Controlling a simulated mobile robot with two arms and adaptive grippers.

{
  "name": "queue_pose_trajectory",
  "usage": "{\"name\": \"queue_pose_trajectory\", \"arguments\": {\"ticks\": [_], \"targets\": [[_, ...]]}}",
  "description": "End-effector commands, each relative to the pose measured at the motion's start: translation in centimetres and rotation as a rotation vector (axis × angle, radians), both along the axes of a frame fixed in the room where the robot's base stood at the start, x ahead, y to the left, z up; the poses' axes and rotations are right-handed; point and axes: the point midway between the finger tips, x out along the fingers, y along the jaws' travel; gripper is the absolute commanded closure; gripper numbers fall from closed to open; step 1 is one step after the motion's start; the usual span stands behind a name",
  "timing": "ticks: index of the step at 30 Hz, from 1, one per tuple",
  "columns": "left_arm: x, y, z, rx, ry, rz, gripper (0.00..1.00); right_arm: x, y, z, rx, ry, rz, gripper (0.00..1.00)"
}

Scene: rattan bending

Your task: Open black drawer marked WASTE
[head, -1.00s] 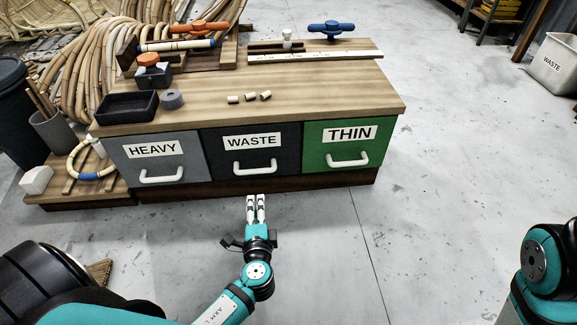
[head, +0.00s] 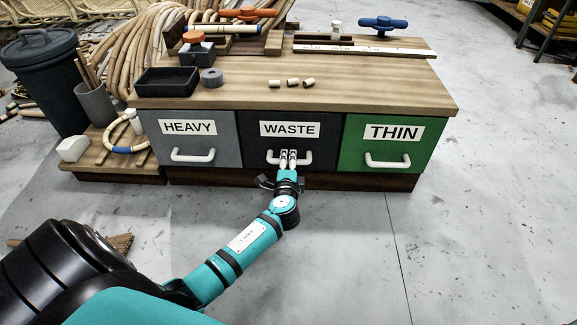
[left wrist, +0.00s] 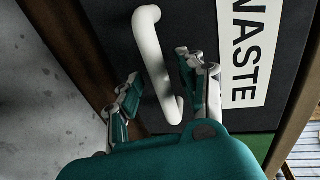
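The black drawer marked WASTE (head: 311,132) is the middle one of the bench front, and its face is level with its neighbours. Its white handle (head: 263,159) runs low across the face. My left gripper (head: 288,157) is at the middle of the handle. In the left wrist view, the handle (left wrist: 150,45) passes between the two spread fingers (left wrist: 163,95), with a gap visible on the left side. The WASTE label (left wrist: 250,50) lies right of the fingers. My right gripper is out of view.
The grey HEAVY drawer (head: 215,138) and green THIN drawer (head: 363,140) flank it, both shut. The wooden bench top (head: 385,85) carries a black tray (head: 180,80), a grey ring and small rattan pieces. The floor (head: 345,260) before the bench is clear.

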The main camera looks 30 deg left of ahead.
Motion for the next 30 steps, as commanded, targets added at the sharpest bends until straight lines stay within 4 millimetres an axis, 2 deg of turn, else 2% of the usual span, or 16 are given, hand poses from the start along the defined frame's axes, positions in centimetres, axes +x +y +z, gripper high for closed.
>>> {"name": "queue_pose_trajectory", "arguments": {"ticks": [11,20,30], "targets": [[0.57,0.39,-0.07,-0.001,-0.001,0.0,0.6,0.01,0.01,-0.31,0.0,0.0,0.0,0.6],[0.55,0.37,-0.1,-0.001,-0.001,0.0,0.98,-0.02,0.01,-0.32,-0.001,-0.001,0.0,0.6],[0.53,0.35,-0.13,-0.001,0.001,0.0,1.0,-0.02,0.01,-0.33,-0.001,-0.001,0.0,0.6]]}}
